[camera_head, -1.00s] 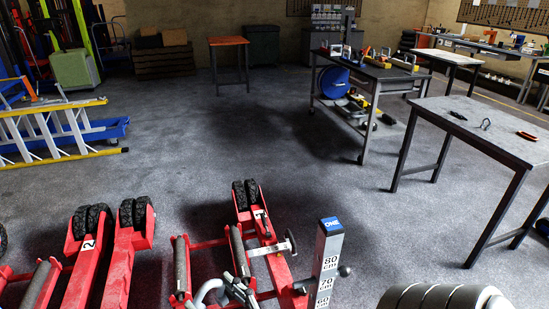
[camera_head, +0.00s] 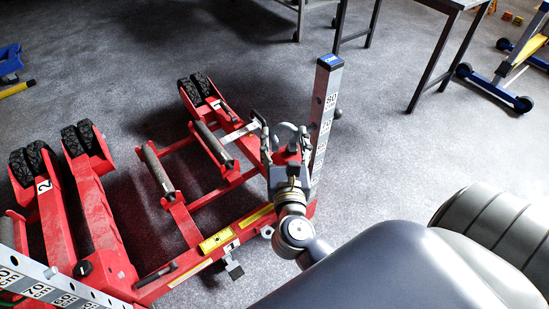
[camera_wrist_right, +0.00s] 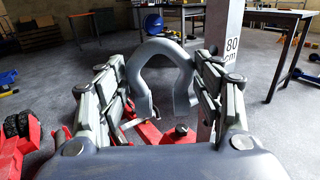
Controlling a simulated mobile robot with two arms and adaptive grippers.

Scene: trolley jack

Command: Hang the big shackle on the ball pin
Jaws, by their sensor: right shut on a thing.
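The big shackle (camera_wrist_right: 163,47) is a thick grey U-shaped loop. In the right wrist view its curve is up and its two ends hang down between the fingers. My right gripper (camera_wrist_right: 160,82) is shut on it, with a finger against each side. In the head view my right gripper (camera_head: 284,140) holds the shackle (camera_head: 288,131) above the red trolley jack, just left of the grey post. A dark ball-ended pin (camera_head: 337,113) sticks out from the right side of that post and is apart from the shackle. My left gripper is not in view.
The red trolley jack (camera_head: 97,215) stands on the floor at left and centre, with black wheels and rollers. The grey marked post (camera_head: 324,100) rises close beside the gripper. A table (camera_head: 440,55) stands at the upper right.

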